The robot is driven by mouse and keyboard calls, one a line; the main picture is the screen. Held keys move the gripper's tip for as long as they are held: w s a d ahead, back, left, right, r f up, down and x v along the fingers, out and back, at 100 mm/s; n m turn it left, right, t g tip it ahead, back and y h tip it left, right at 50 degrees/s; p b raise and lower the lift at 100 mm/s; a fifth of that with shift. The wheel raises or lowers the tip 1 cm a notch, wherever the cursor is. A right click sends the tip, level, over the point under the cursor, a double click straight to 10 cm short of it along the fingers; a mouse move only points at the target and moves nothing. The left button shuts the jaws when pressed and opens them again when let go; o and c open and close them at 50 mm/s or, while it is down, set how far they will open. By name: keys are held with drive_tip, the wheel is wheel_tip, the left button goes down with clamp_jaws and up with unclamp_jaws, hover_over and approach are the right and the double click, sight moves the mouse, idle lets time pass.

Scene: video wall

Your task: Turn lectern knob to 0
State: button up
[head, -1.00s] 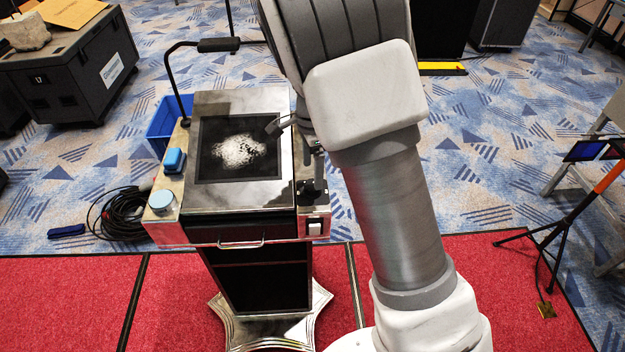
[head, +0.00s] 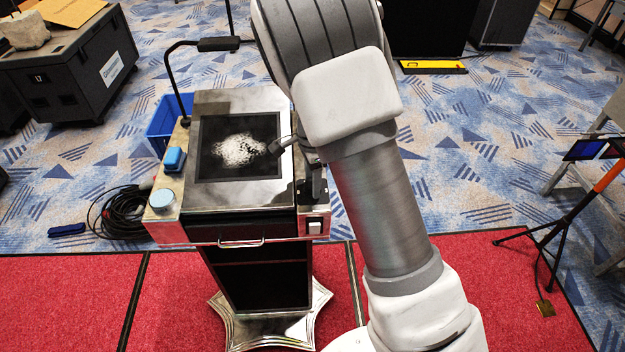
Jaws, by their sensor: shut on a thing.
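The lectern (head: 185,230) stands left of my arm, with a sloped metal top and a dark screen showing a white patch. My gripper (head: 314,182) is at the right ledge of the lectern, mostly hidden behind my own arm and seen small and dark. It is shut on the dark lectern knob (head: 310,198) on that ledge, just above the white switch (head: 314,227). The knob's dial and any marks are too small or covered to read.
A light-blue round button (head: 162,200) and a blue block (head: 174,159) sit on the left ledge. A lamp on a thin black arm (head: 218,44) rises behind it. A blue bin (head: 160,135) and coiled cable (head: 120,213) lie left. A tripod (head: 560,230) stands right.

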clamp_jaws()
drive_tip(key=shift+n, duration=0.4)
drive_tip(key=n+b, duration=0.2)
drive_tip(key=n, duration=0.2)
drive_tip(key=shift+f+n, duration=0.1)
drive_tip(key=shift+n, duration=0.2)
drive_tip(key=n+b, duration=0.3)
drive_tip(key=n, duration=0.3)
drive_tip(key=n+b, duration=0.1)
drive_tip(key=n, duration=0.5)
drive_tip(key=shift+n, duration=0.3)
drive_tip(key=n, duration=0.5)
drive_tip(key=shift+n+b, duration=0.35)
drive_tip(key=shift+n, duration=0.05)
drive_tip(key=o, duration=0.9)
unclamp_jaws()
